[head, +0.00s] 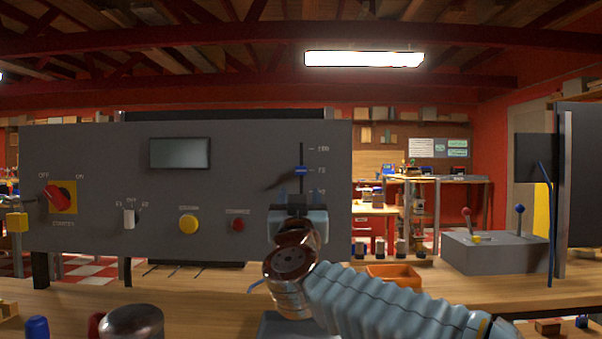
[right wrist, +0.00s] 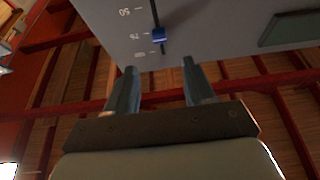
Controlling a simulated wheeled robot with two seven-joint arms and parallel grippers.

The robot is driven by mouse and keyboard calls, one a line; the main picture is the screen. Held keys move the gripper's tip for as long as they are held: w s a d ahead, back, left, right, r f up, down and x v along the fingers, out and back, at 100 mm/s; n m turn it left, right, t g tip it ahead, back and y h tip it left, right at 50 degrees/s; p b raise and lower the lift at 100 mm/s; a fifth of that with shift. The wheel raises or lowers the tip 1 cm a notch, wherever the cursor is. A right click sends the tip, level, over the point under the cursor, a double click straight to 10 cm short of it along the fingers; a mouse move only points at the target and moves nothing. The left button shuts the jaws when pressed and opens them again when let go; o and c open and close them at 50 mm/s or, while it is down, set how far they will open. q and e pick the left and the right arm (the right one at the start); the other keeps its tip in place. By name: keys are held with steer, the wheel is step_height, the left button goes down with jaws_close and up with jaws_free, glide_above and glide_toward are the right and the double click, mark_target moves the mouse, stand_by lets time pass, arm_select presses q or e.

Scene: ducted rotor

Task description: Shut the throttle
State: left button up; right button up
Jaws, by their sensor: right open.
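The throttle is a blue slider knob (head: 301,170) in a vertical slot on the grey control panel (head: 110,150). It sits close to the 75 mark. In the right wrist view, where the panel appears upside down, the knob (right wrist: 158,38) is also beside the 75 mark. My right gripper (head: 293,194) is open and empty, just below the knob in the head view. In the right wrist view its two fingers (right wrist: 159,68) are spread apart, with the knob beyond the gap and not between them. The lower end of the slot is hidden behind my gripper.
The panel also carries a red starter switch (head: 58,197), a small toggle (head: 130,218), a yellow button (head: 189,224), a red button (head: 238,225) and a dark screen (head: 180,153). An orange tray (head: 394,285) and a grey lever box (head: 495,252) stand to the right.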

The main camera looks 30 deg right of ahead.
mark_target(301, 172)
steer(key=p+x, duration=0.2)
steer(key=x, duration=0.9)
steer(key=shift+w+d+p, duration=0.1)
steer(key=shift+d+p, duration=0.05)
steer(key=shift+p, duration=0.2)
jaws_close()
steer(key=shift+f, duration=0.1)
